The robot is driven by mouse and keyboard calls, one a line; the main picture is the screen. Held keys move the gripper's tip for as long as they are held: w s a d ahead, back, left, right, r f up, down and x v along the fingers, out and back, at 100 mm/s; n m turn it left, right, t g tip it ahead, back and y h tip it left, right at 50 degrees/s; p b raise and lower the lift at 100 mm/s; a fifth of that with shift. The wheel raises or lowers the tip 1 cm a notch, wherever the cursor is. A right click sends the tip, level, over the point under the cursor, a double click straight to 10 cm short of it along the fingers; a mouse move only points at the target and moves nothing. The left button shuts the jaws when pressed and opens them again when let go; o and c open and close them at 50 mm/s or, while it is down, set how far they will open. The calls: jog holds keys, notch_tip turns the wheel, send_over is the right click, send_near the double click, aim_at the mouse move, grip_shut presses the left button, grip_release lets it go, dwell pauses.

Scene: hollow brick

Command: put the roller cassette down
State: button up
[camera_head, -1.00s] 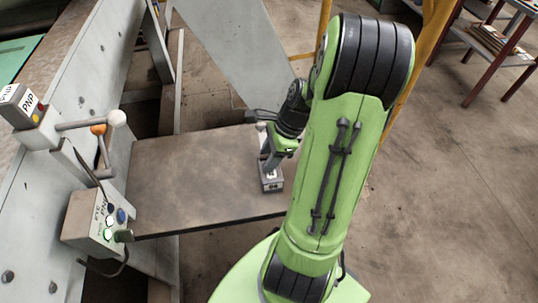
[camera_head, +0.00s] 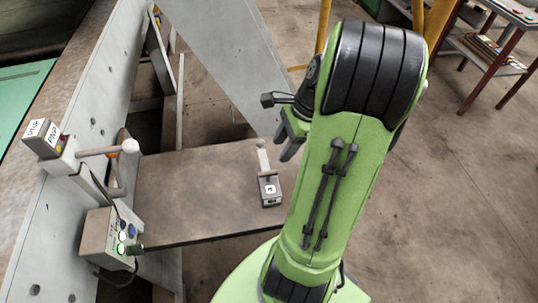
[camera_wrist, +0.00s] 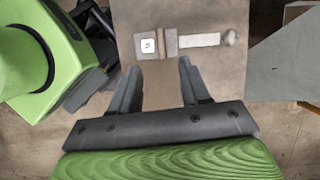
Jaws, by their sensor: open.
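The roller cassette (camera_head: 269,190) is a small dark grey block with a white marker on top and a pale handle ending in a round knob. It rests on the brown table plate (camera_head: 190,205), near the plate's right edge. It also shows in the wrist view (camera_wrist: 168,43), lying beyond the fingertips. My gripper (camera_head: 284,148) is open and empty, up and to the right of the cassette in the head view. In the wrist view its two fingers (camera_wrist: 159,68) stand apart, with clear space between them and the cassette.
A control box with buttons (camera_head: 112,238) and a lever with a pale knob (camera_head: 100,151) stand at the plate's left edge. A grey slanted panel (camera_head: 225,60) rises behind the plate. Shelving (camera_head: 490,50) stands far right. Most of the plate is bare.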

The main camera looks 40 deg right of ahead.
jog(key=w+a+r+n+h, duration=0.25)
jog(key=a+r+n, duration=0.35)
jog(key=a+n, duration=0.45)
jog(key=s+a+r+n+t, duration=0.3)
jog(key=s+a+n, duration=0.5)
jog(key=n, duration=0.5)
jog(key=shift+a+r+n+h, duration=0.4)
jog(key=shift+a+r, duration=0.2)
jog(key=shift+a, duration=0.45)
notch_tip(320, 180, up, 10)
jog(key=p, duration=0.9)
jog(key=shift+f, duration=0.2)
